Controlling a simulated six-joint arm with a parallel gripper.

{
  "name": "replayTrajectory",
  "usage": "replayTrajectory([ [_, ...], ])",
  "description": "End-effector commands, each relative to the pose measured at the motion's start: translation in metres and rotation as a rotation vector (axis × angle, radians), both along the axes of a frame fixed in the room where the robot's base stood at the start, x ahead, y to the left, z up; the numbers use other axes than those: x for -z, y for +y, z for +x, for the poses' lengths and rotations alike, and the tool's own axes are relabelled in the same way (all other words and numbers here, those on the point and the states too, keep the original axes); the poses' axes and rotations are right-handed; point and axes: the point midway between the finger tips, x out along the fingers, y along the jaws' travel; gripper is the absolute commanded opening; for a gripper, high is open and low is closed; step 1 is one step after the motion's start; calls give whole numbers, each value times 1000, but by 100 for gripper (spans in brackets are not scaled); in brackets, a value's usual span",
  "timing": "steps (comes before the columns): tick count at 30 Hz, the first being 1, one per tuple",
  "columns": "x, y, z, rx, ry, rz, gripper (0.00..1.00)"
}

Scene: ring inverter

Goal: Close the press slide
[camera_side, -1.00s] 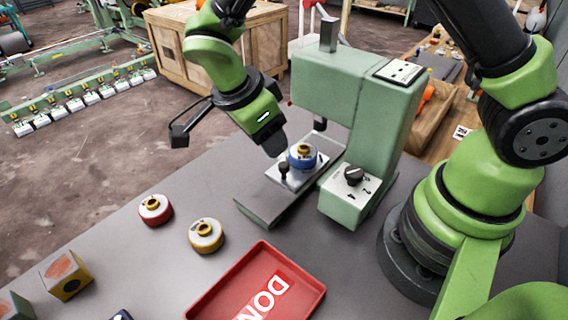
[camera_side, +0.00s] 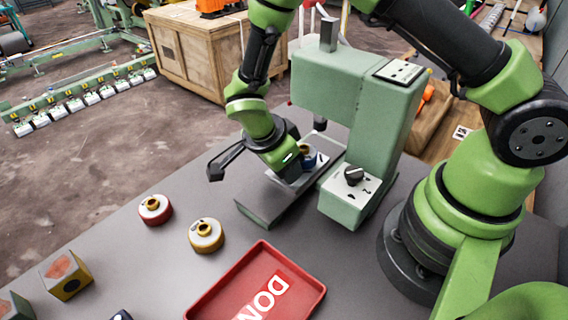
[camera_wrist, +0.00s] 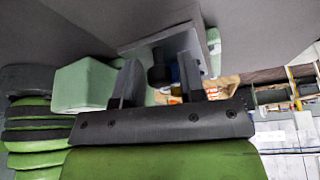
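The green press (camera_side: 345,85) stands on the grey table, its slide pulled out along the base rail (camera_side: 262,210). A blue ring with a brass centre (camera_side: 309,157) sits on the slide plate (camera_side: 323,160), partly hidden behind my gripper (camera_side: 290,174). My gripper is low over the front of the slide and hides the slide's black knob in the side view. In the wrist view, the fingers of my gripper (camera_wrist: 159,84) are apart, with the dark knob (camera_wrist: 158,75) between them and gaps beside it. The slide plate's edge also shows there (camera_wrist: 150,43).
A red tray (camera_side: 218,296) is at the front. A box with a selector dial (camera_side: 349,190) stands close right of the slide.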

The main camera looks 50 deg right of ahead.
Motion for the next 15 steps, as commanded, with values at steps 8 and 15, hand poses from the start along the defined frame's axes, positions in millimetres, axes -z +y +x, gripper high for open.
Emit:
replayTrajectory([
  [8, 0, 0, 0, 0, 0, 0, 0],
  [15, 0, -24, 0, 3, 0, -2, 0],
])
